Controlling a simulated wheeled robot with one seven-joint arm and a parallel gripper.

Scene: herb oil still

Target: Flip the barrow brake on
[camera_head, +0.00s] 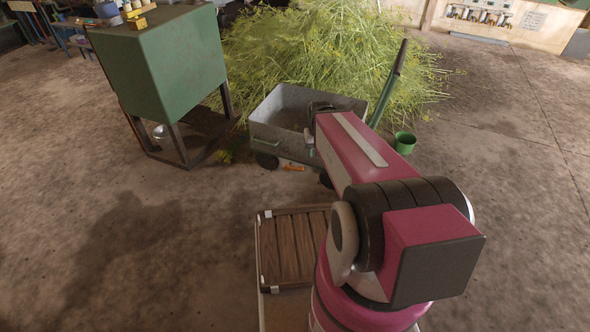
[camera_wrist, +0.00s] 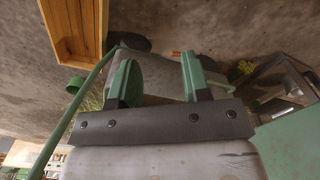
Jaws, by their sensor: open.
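The barrow (camera_head: 272,125) is a grey metal tub on dark wheels, with a long green handle (camera_head: 385,92) rising at its right. A small orange piece (camera_head: 292,168) shows low at its near side, close to the floor; I cannot tell for sure that it is the brake. It also shows in the wrist view (camera_wrist: 176,53), beyond the fingertips. My gripper (camera_wrist: 158,62) is open and empty, with its two green fingers apart in front of the barrow's grey side (camera_wrist: 152,90). In the head view my arm mostly hides the gripper at the tub's near side.
A green cabinet on a dark metal stand (camera_head: 165,65) is at the left. A heap of cut herbs (camera_head: 300,45) lies behind the barrow. A green bucket (camera_head: 404,143) stands to the right. A wooden crate (camera_head: 285,250) is in front. The floor at left and right is clear.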

